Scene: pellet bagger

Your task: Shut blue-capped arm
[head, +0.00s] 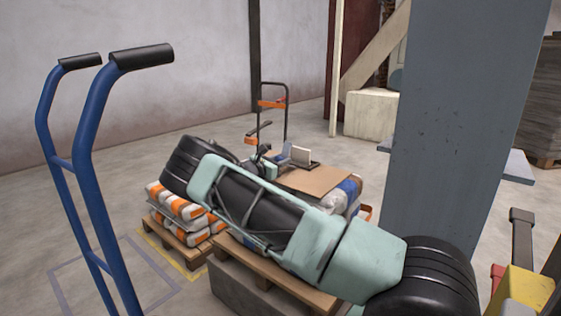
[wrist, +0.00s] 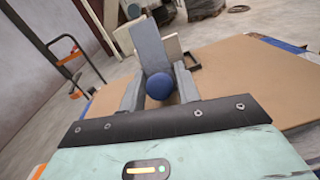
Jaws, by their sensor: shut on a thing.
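The blue cap (wrist: 160,86) is a round knob seen between the two fingers of my gripper (wrist: 160,92) in the wrist view. My gripper is shut on it. The arm that carries the cap is mostly hidden behind the knob and fingers. An upright grey plate (wrist: 150,46) stands just beyond the cap. In the head view my gripper (head: 268,162) is far off at the end of my arm, beside a small grey device on a brown board (head: 313,181). The cap cannot be made out there.
The brown board (wrist: 240,75) lies on stacked bags. Orange-and-white bags (head: 170,203) sit on a pallet to the left. A blue hand-truck frame (head: 80,150) stands at the near left. A grey column (head: 460,110) blocks the right. Open floor lies at the back left.

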